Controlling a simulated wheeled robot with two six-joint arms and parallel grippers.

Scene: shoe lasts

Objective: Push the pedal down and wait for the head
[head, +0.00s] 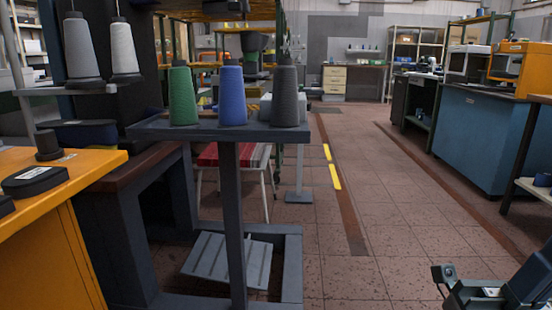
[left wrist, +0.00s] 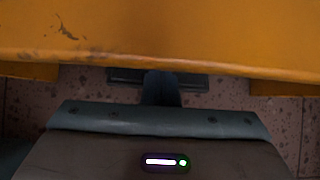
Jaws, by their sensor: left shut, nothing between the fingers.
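The pedal (head: 228,262) is a grey ribbed plate low near the floor, tilted inside the dark frame under the machine stand in the head view. No machine head can be made out clearly; the stand's upper part is cut off. My left gripper (left wrist: 161,90) shows only in the left wrist view, dark and shut with nothing in it, close to an orange edge. The pedal cannot be made out in that view. Part of my right arm shows at the lower right of the head view, with what looks like its gripper (head: 443,273); its jaws are unclear.
An orange cabinet (head: 60,215) stands at the near left; an orange surface (left wrist: 160,35) fills the top of the wrist view. A post-mounted shelf (head: 215,130) holds green, blue and dark thread cones. The tiled aisle (head: 370,220) is clear. A blue cabinet (head: 480,135) stands right.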

